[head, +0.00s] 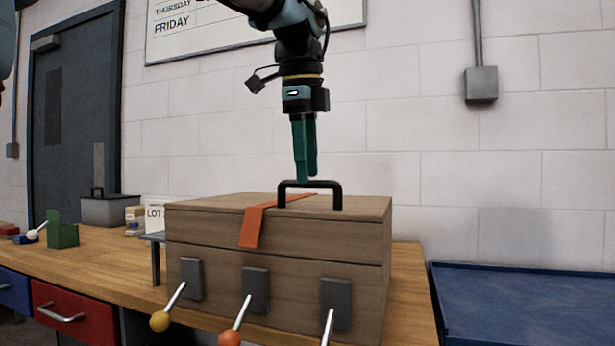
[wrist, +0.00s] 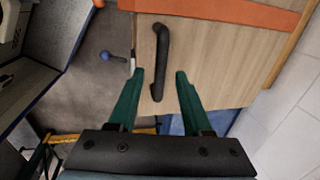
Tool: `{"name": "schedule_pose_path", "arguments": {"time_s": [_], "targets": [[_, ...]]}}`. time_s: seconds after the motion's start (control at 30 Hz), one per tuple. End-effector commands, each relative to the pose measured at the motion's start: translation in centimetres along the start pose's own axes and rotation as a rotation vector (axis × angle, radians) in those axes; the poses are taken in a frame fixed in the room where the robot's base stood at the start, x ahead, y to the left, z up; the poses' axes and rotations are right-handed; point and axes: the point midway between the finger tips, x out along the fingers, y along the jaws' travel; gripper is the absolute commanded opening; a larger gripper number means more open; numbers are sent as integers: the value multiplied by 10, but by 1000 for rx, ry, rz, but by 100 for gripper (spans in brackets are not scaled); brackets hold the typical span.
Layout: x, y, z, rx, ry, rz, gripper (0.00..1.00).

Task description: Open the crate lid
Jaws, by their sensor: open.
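The wooden crate (head: 215,272) stands on the workbench with its lid (head: 355,235) shut. A black bar handle (head: 341,197) rises from the lid; it also shows in the wrist view (wrist: 161,55). My gripper (head: 304,178) points down at the handle, its green fingertips close to the bar's top. In the wrist view my gripper (wrist: 160,76) is open, with the handle's near end lying between the fingers in the picture. I cannot tell whether they touch. An orange strap (head: 252,228) crosses the lid and hangs over its front.
Levers with yellow (head: 160,321) and orange (head: 230,339) knobs stick out from the crate's front, beside a third lever (head: 328,326). A blue tray (head: 530,305) lies at right. A green block (head: 63,234) and a grey box (head: 110,210) stand at left.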

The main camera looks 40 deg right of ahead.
Motion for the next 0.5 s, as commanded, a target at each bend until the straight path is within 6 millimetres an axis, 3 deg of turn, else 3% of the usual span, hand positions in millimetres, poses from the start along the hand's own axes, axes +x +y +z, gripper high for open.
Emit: {"name": "schedule_pose_path", "arguments": {"time_s": [0.13, 0.43, 0.5], "targets": [[11, 0, -1, 1, 0, 0, 50], [12, 0, 0, 0, 0, 0, 50], [12, 0, 0, 0, 0, 0, 43]]}}
